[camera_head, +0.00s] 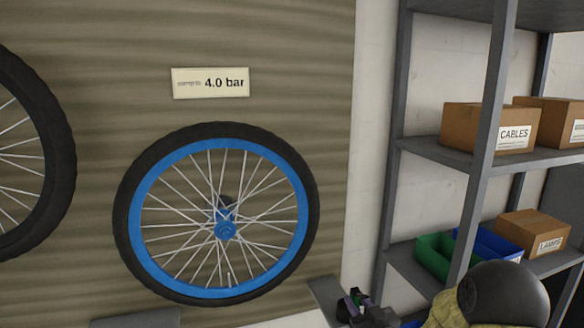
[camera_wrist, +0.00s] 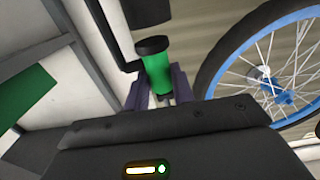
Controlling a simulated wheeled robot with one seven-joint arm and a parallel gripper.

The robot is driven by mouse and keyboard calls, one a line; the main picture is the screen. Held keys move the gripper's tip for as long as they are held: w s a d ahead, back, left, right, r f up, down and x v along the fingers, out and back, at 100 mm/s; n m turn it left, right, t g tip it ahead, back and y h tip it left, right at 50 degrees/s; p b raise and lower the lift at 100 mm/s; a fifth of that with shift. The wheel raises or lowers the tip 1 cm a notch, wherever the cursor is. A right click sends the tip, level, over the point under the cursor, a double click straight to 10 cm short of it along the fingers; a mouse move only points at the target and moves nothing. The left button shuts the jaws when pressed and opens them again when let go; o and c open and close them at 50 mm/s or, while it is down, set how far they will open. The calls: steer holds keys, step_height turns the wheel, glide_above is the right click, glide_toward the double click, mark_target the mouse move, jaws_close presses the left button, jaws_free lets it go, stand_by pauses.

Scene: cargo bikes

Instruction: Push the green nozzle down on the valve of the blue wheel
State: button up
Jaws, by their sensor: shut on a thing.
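The blue wheel (camera_head: 152,240) with a black tyre is mounted on the wall panel, and its blue hub shows at its centre. A short pale stem at the inner bottom of its rim looks like the valve (camera_head: 229,280). The wheel is also at the right in the wrist view (camera_wrist: 222,72). My gripper (camera_wrist: 157,88) is shut on the green nozzle (camera_wrist: 156,72), which has a black cap. In the head view my gripper (camera_head: 360,305) is low, right of and below the wheel, apart from it. The nozzle is small and partly hidden there.
A grey shelf rack (camera_head: 480,130) stands at the right with cardboard boxes, a green bin (camera_head: 436,262) and a blue bin. Another wheel (camera_head: 62,165) hangs at the left. A 4.0 bar sign (camera_head: 210,83) is above the blue wheel. Grey ledges (camera_head: 135,319) lie below.

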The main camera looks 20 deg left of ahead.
steer(key=b+v, duration=0.2)
steer(key=v, duration=0.6)
stand_by(0.4)
steer(key=shift+d, duration=0.15)
steer(key=w+d+f+m+t+h, duration=0.3)
steer(key=d+f+m+h, duration=0.3)
steer(key=d+f+h, duration=0.4)
steer(key=d+f, duration=0.2)
steer(key=d, duration=0.1)
steer(key=shift+f+m, duration=0.4)
steer(key=shift+d, duration=0.2)
